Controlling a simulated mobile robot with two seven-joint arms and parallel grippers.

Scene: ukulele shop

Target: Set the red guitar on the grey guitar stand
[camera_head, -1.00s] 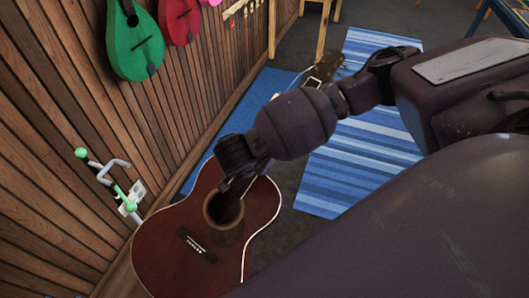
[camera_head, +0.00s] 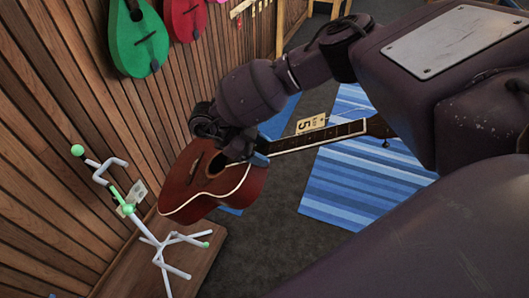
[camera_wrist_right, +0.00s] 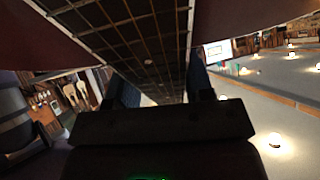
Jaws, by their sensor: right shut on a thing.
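The red guitar (camera_head: 213,187) is held tilted in the air in the head view, its body to the left and its neck pointing right. My right gripper (camera_head: 250,158) is shut on the guitar's neck close to the body. In the right wrist view the dark fretboard (camera_wrist_right: 145,45) runs between the fingers of my right gripper (camera_wrist_right: 158,92). My arm hides part of the guitar's top. The grey guitar stand (camera_head: 161,247), pale with green tips, stands to the lower left of the guitar body, apart from it. My left gripper is not in view.
The stand is on a low wooden platform (camera_head: 133,276) by the wood-panelled wall (camera_head: 60,235). A green instrument (camera_head: 139,45) and a red one (camera_head: 184,18) hang on the wall. A blue striped rug (camera_head: 345,195) lies on the dark floor.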

